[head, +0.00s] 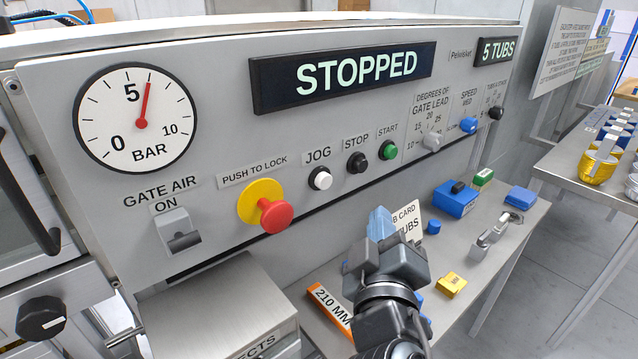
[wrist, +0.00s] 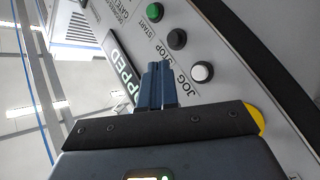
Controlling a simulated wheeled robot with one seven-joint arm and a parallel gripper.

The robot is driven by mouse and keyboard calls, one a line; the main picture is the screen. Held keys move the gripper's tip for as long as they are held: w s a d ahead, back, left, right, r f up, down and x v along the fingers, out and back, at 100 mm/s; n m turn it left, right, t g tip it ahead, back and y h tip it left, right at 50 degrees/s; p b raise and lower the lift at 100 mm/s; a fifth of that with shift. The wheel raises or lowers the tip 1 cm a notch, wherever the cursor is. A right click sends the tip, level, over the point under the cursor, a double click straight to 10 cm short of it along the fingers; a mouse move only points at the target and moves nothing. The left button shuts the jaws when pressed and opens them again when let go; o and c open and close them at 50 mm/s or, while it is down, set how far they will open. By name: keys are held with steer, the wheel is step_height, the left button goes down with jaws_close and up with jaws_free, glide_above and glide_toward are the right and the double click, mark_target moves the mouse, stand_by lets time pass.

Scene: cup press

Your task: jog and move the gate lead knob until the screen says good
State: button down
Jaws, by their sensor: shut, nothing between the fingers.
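The screen (head: 342,78) on the grey panel reads STOPPED. The gate lead knob (head: 431,141) is a light grey knob under DEGREES OF GATE LEAD, inside a scale marked 10, 15, 20, 25; I cannot tell its exact setting. The white JOG button (head: 320,178) is left of the black STOP button (head: 357,162) and the green START button (head: 388,149). My gripper (head: 380,222) is shut and empty, in front of and below these buttons, apart from the panel. In the wrist view its blue fingers (wrist: 159,85) are together, with the JOG button (wrist: 202,72) to their right.
A red push-to-lock button (head: 275,215) sticks out at left, above a metal box. A SPEED knob (head: 468,125) is right of the gate lead knob. Below, the bench holds a blue box (head: 455,199), a yellow block (head: 451,285) and a job card (head: 408,222).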

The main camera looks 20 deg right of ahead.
mark_target(324, 181)
steer(key=shift+w, duration=0.1)
steer(key=w+a, duration=0.2)
steer(key=w, duration=0.6)
steer(key=shift+a+b, duration=0.3)
steer(key=shift+w, duration=0.2)
stand_by(1.8)
steer(key=shift+w+a, duration=0.1)
steer(key=shift+w, duration=0.2)
steer(key=shift+w+a+b, duration=0.2)
steer(key=shift+w+b, duration=0.25)
steer(key=shift+w, duration=0.1)
stand_by(0.8)
steer(key=shift+s, duration=0.15)
steer(key=shift+s+d, duration=0.3)
steer(key=shift+s, duration=0.5)
